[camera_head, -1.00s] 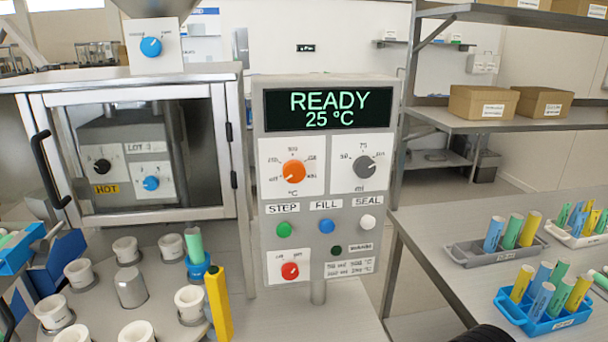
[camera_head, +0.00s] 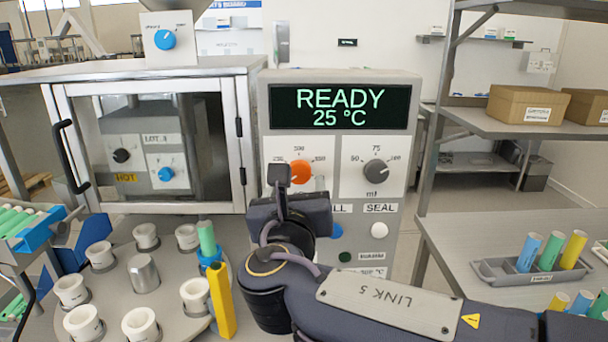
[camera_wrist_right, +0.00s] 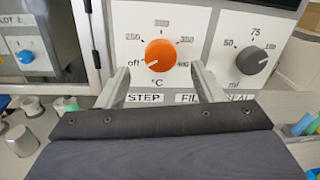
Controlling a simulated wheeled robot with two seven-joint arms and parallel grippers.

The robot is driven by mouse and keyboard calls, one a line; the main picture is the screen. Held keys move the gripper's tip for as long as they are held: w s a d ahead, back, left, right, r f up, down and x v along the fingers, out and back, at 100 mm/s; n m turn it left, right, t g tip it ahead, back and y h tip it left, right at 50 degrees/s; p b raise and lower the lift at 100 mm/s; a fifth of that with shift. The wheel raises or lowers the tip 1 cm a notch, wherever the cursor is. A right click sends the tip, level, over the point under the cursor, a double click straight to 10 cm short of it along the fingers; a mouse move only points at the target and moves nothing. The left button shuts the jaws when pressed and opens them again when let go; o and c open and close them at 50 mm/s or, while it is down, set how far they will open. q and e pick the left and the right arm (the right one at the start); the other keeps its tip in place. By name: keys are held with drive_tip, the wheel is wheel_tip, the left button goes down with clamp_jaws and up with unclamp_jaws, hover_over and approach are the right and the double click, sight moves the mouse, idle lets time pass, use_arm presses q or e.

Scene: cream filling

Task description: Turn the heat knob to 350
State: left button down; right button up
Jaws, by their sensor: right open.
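The orange heat knob (camera_head: 300,172) sits on a white dial plate on the grey control panel (camera_head: 414,84). In the right wrist view the knob (camera_wrist_right: 160,55) shows whole, with marks from off through 250, 300 and 350 to 400 around it. Its white pointer line points to the lower left, toward off. The display (camera_head: 339,107) reads READY 25 °C. My right gripper (camera_head: 280,176) is in front of the panel at the knob's lower left in the head view. In the wrist view its fingers (camera_wrist_right: 160,84) are open on either side below the knob, apart from it.
A grey ml knob (camera_head: 376,172) is right of the heat knob. My right arm hides much of the lower panel, including the STEP button. A glass-fronted cabinet (camera_head: 150,82) stands left. White cups and a yellow marker-like piece (camera_head: 221,300) stand in front.

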sight(299, 174)
drive_tip(key=w, duration=0.4)
drive_tip(key=shift+w+d+p, duration=0.2)
drive_tip(key=shift+w+p, duration=0.1)
drive_tip(key=shift+w, duration=0.1)
drive_tip(key=shift+c, duration=0.3)
drive_tip(key=c, duration=0.9)
